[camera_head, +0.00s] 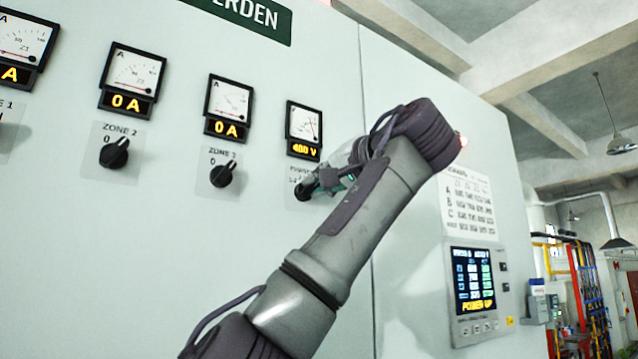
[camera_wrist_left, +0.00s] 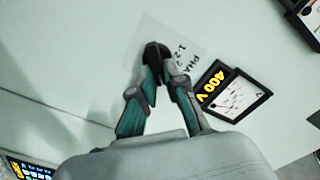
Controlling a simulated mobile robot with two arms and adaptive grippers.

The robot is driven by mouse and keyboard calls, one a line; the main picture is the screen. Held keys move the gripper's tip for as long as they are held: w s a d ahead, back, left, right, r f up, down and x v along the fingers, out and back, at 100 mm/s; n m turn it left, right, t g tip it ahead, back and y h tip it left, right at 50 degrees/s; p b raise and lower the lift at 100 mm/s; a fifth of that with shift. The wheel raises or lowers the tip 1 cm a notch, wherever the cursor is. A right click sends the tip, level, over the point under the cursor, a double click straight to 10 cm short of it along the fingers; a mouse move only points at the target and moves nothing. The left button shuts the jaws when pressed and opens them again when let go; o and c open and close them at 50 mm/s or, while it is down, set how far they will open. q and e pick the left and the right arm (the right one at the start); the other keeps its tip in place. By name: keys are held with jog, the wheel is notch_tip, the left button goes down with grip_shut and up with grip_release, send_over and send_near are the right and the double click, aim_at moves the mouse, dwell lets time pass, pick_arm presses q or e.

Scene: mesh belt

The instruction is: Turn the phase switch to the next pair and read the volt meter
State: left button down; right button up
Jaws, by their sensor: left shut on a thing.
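The phase switch (camera_head: 303,191) is a black knob on the cabinet front under the volt meter, partly hidden by my gripper and arm. In the left wrist view the knob (camera_wrist_left: 154,54) sits between the fingertips on a clear label plate reading "PHA" and "1-2". My left gripper (camera_head: 325,184) is shut on the knob; its fingers (camera_wrist_left: 157,68) show teal pads. The volt meter (camera_head: 303,122) has a white dial with a needle and an amber display reading 400 V. It also shows, turned sideways, in the left wrist view (camera_wrist_left: 232,97). My right gripper is not in view.
Ammeters, such as the one above the zone 2 knob (camera_head: 115,153), line the cabinet to the left, the readable ones showing 0 A. Another black knob (camera_head: 222,174) is nearer. A display panel (camera_head: 474,282) reading "POWER UP" is at right, below a printed notice (camera_head: 468,205).

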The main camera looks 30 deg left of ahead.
pick_arm(q)
jog(key=shift+r, duration=0.1)
dwell(0.4)
jog(key=c, duration=1.2)
grip_release()
jog(key=shift+d, duration=0.1)
jog(key=v, duration=1.2)
jog(key=shift+w, duration=0.1)
